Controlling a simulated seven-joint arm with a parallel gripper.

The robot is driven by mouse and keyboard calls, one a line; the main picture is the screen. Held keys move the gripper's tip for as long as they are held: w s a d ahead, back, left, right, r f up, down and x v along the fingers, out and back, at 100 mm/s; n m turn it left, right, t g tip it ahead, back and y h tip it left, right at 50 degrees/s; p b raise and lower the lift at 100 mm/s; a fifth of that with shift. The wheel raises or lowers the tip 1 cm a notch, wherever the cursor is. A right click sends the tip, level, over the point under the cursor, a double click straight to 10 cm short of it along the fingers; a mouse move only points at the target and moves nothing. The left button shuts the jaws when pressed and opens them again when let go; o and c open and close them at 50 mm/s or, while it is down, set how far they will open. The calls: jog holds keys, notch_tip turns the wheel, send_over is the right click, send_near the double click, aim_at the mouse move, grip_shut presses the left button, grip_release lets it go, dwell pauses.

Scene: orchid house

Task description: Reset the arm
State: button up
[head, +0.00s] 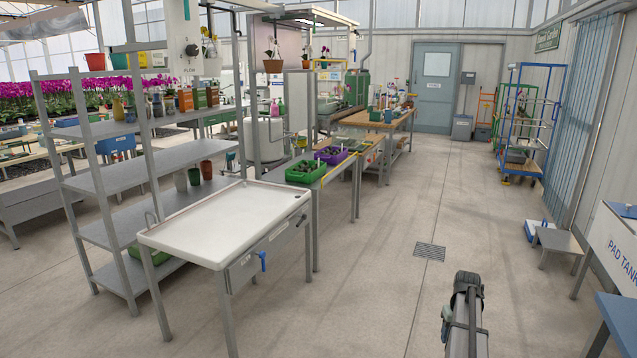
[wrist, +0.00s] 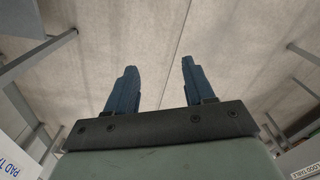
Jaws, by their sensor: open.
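My gripper (wrist: 158,82) shows in the wrist view with its two blue fingers apart. Nothing is between the fingers. Behind them I see only bare concrete floor. In the head view part of my arm (head: 466,310) stands up at the bottom, right of centre, over open floor. The gripper's fingers cannot be made out in the head view.
A white-topped table (head: 225,222) stands at the left front, beside a grey shelf rack (head: 130,168). A bench with green and purple crates (head: 306,172) is behind it. The pad tank (head: 612,245) is at the right edge. The central floor (head: 400,300) is clear, with a drain grate (head: 430,251).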

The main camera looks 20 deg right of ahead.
jog(key=w+a+f+n, duration=0.1)
jog(key=w+a+f, duration=0.1)
jog(key=a, duration=0.7)
jog(key=w+a+f+n, duration=0.1)
jog(key=w+a+f, duration=0.15)
jog(key=a, duration=0.75)
jog(key=w+a+f, duration=0.1)
jog(key=a+f, duration=0.1)
jog(key=a, duration=0.7)
jog(key=s+a+f+n, duration=0.1)
jog(key=s+a+f, duration=0.1)
jog(key=a, duration=0.6)
jog(key=s+a+f+n, duration=0.1)
jog(key=s+a, duration=0.1)
jog(key=a, duration=0.5)
jog(key=s+a+f+n, duration=0.1)
jog(key=s+a+f, duration=0.15)
jog(key=a, duration=0.55)
jog(key=s+f+g, duration=0.3)
jog(key=s+f, duration=0.6)
jog(key=s, duration=0.5)
jog(key=s+f+g, duration=0.3)
jog(key=s+f, duration=0.7)
jog(key=s, duration=0.5)
jog(key=shift+s+d+f+g, duration=0.2)
jog(key=shift+s+f+g, duration=0.1)
jog(key=shift+g, duration=0.1)
